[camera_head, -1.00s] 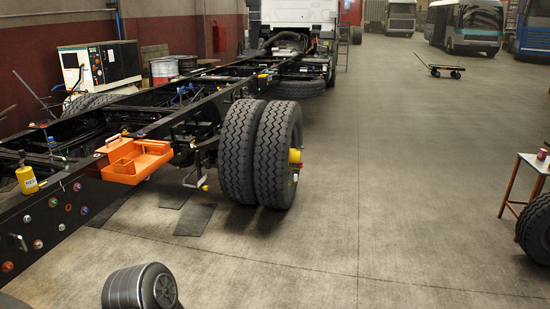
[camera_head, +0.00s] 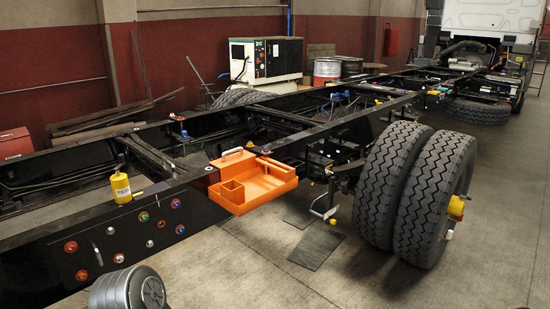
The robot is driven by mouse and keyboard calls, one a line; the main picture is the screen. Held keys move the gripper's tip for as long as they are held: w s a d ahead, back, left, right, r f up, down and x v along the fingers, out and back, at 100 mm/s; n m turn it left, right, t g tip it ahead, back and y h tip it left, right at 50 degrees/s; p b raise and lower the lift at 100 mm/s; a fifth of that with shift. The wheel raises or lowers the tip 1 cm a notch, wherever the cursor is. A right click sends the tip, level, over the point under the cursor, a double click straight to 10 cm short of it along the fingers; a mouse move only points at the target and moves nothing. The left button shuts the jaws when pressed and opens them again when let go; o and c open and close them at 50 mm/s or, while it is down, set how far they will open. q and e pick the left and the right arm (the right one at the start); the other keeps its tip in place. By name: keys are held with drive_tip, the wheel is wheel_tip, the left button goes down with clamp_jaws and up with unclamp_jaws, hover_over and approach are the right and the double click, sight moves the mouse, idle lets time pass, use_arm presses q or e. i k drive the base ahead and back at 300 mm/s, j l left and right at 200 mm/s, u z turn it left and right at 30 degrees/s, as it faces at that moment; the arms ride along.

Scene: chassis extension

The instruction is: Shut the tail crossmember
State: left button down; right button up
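The black truck chassis (camera_head: 330,128) runs from the lower left to the back right. Its near side rail (camera_head: 130,240) carries several coloured round fittings and a small silver handle (camera_head: 97,254). A dark cross piece (camera_head: 150,155) spans between the rails at the left. I cannot tell whether it is the tail crossmember, and the chassis's near end runs out of the frame at the left. Neither of my grippers shows. A grey rounded link of my own arm is at the bottom left.
Twin wheels (camera_head: 412,190) stand at the right of the chassis. Dark mats (camera_head: 316,249) lie on the floor. A generator (camera_head: 266,60) stands by the wall. The floor at the lower middle is clear.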

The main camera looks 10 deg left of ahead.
sight(160, 164)
drive_tip(key=i+j+u, duration=0.1)
drive_tip(key=i, duration=0.25)
drive_tip(key=i+j, duration=0.25)
drive_tip(key=i, duration=0.15)
drive_tip(key=i+j+u, duration=0.15)
drive_tip(key=i, duration=0.2)
drive_tip(key=i+j+z, duration=0.1)
drive_tip(key=i+j, duration=0.25)
drive_tip(key=i+j+z, duration=0.15)
drive_tip(key=i+j, duration=0.15)
drive_tip(key=j, duration=0.2)
